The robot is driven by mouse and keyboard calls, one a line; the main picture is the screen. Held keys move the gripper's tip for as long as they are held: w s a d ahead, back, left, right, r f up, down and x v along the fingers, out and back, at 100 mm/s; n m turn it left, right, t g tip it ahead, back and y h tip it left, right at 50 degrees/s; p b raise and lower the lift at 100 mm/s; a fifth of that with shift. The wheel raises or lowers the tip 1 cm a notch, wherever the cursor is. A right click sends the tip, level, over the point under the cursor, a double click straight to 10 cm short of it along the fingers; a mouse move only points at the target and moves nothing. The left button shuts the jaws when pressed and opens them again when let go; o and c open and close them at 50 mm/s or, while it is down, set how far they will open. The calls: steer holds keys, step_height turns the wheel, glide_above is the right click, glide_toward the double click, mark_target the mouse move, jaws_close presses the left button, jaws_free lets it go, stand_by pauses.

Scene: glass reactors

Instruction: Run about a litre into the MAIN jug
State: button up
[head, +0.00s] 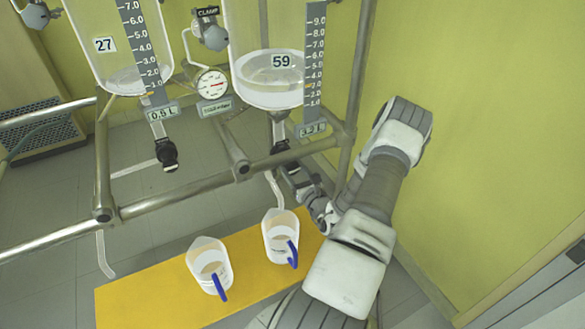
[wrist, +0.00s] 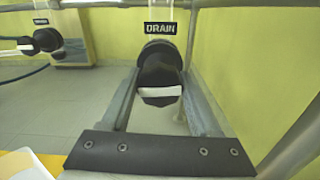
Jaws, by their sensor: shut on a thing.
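Reactor 59 (head: 268,85) is a glass vessel with pale liquid in its lower part. Its black drain valve (head: 279,130) hangs below; in the wrist view the black valve handle with a white bar (wrist: 160,92) sits under a DRAIN label (wrist: 160,28). My gripper (head: 290,178) is shut on this handle, one finger on each side. A pale outlet tube (head: 273,188) points down towards the right jug (head: 280,238). The left jug (head: 210,266) stands beside it. Both are clear with blue handles; their markings are too small to read, so I cannot tell which is MAIN.
Metal rails (head: 170,195) cross in front of the reactors. A yellow-green wall (head: 490,150) is close on the right.

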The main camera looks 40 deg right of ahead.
steer(key=shift+n+p, duration=0.5)
steer(key=shift+n, duration=2.1)
steer(key=o, duration=1.4)
steer(key=shift+s, duration=0.1)
steer(key=p+v, duration=0.3)
steer(key=v, duration=1.4)
steer(key=shift+s, duration=0.1)
